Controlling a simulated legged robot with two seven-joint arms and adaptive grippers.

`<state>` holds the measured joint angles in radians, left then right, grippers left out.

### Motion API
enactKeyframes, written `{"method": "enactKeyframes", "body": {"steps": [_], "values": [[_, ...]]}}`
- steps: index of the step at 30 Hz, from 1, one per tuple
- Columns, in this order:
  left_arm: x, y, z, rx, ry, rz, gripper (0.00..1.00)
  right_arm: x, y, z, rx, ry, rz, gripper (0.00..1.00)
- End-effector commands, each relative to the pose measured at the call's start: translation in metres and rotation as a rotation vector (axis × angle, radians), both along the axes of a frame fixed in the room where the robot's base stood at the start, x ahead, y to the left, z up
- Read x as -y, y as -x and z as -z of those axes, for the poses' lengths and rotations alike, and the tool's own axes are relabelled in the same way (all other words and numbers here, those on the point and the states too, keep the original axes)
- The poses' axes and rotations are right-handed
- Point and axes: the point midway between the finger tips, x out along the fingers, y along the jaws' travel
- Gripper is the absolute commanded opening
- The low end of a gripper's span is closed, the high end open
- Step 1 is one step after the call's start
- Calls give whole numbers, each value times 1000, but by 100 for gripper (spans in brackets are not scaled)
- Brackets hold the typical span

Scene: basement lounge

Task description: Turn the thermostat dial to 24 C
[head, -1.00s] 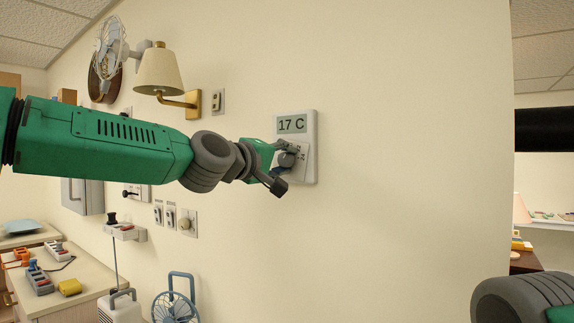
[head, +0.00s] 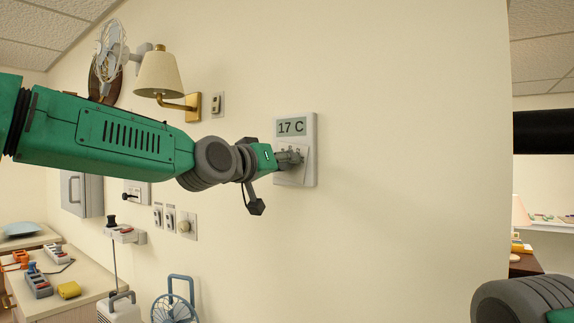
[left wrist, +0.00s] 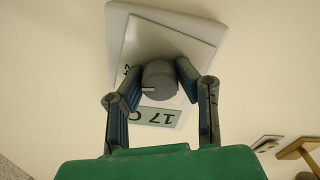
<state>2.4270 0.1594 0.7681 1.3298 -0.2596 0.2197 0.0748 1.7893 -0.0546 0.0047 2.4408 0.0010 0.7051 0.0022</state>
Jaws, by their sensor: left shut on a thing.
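The thermostat (head: 309,165) is a white plate on the wall with a display (head: 291,127) reading 17 C. It also shows upside down in the left wrist view (left wrist: 190,32). Its grey round dial (left wrist: 160,78) has a pale pointer mark. My left gripper (head: 288,158) is at the dial, and in the left wrist view its two fingers (left wrist: 160,75) are shut on the dial from both sides. The gripper hides most of the dial and its scale in the head view. My right gripper is out of view; only part of that arm shows at the lower right.
A wall lamp (head: 160,74) and a switch (head: 216,105) are left of the thermostat, above my left arm. More switches and a knob (head: 184,226) are below the arm. A blue fan (head: 175,302) stands low. The wall right of the thermostat is bare.

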Motion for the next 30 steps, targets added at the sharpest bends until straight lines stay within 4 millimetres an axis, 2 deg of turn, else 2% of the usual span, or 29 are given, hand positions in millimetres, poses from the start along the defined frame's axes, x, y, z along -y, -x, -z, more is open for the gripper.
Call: {"method": "enactKeyframes", "body": {"steps": [1,20,21,22,30], "values": [[2,0,11,-10,-26,5,0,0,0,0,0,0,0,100],[2,0,11,19,-62,6,0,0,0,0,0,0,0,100],[2,0,11,19,-62,6,38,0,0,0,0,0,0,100],[2,1,11,19,-62,6,49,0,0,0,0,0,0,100],[3,0,5,27,-57,4,49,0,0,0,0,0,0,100]]}}
